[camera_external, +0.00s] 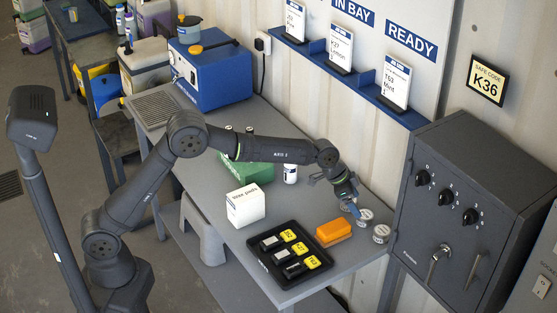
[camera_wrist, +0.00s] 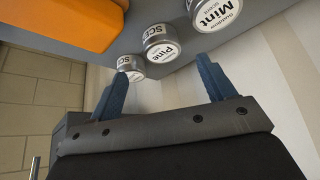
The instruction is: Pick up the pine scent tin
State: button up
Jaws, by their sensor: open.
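The pine scent tin (camera_wrist: 162,48) is a small round tin with a white "Pine" label, the middle one of three tins in the wrist view. My gripper (camera_wrist: 161,66) is open, its two blue fingers apart and empty, pointing towards the tins. The pine tin lies beyond the fingertips, between their lines. In the external view my gripper (camera_external: 352,208) is low over the right end of the table, at the tin row. The middle tin there (camera_external: 365,216) appears to be the pine one; its label is too small to read.
The mint tin (camera_wrist: 213,14) and another tin (camera_wrist: 131,67) flank it closely. An orange block (camera_external: 333,232) lies beside the tins.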

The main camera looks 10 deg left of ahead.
aim_at(364, 215)
jog(key=shift+x, duration=3.35)
jog(key=shift+w, duration=0.15)
jog(key=c, duration=1.1)
jog(key=shift+o, duration=0.2)
jog(key=shift+r, duration=0.2)
